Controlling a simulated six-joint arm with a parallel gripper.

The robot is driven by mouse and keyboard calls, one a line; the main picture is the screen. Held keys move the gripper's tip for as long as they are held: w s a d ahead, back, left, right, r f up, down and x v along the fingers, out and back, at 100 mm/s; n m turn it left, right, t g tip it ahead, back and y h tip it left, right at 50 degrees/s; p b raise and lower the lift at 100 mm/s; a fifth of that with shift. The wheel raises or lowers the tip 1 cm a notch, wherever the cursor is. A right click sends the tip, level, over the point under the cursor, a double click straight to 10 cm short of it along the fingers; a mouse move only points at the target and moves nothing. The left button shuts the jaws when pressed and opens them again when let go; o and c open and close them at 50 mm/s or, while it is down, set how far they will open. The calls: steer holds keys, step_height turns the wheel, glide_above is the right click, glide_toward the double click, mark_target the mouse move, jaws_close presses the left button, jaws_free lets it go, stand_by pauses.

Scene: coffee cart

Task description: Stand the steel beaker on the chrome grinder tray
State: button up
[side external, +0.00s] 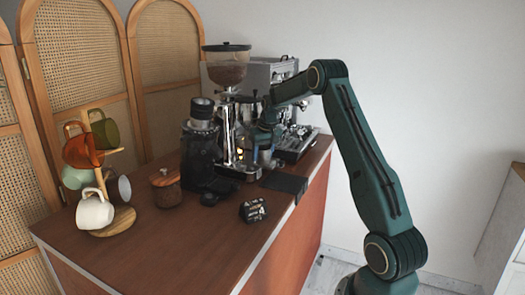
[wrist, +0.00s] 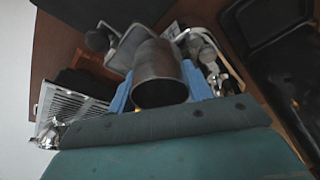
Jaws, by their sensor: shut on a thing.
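The steel beaker (wrist: 160,75) is between the blue fingers of my gripper (wrist: 160,92) in the wrist view, with its dark open mouth towards the camera. In the side view my gripper (side external: 265,144) is shut on the beaker (side external: 266,157), which looks roughly upright beside the chrome grinder (side external: 229,125). The chrome grinder tray (side external: 246,174) is low at the grinder's foot, close to the beaker. A silvery tray-like surface (wrist: 127,46) shows partly behind the beaker in the wrist view. I cannot tell whether the beaker's base touches the tray.
A black grinder (side external: 200,150) stands left of the chrome one. The espresso machine (side external: 268,76) and its drip tray (side external: 297,145) are behind and right. A black mat (side external: 284,183) lies in front. A lidded jar (side external: 166,188) and mug tree (side external: 112,220) stand left.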

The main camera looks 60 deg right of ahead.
steer(key=shift+s+d, duration=0.2)
steer(key=shift+d, duration=0.9)
steer(key=shift+d+f, duration=0.1)
steer(key=shift+f, duration=0.2)
steer(key=shift+f, duration=0.1)
steer(key=o, duration=1.1)
steer(key=shift+s+r, duration=0.1)
steer(key=shift+r, duration=0.4)
steer(key=shift+s+a+r, duration=0.15)
steer(key=shift+a+r, duration=0.05)
steer(key=shift+r, duration=0.05)
steer(key=s+a, duration=0.6)
steer(key=s, duration=0.3)
steer(key=shift+s+a, duration=0.2)
steer(key=shift+s, duration=0.2)
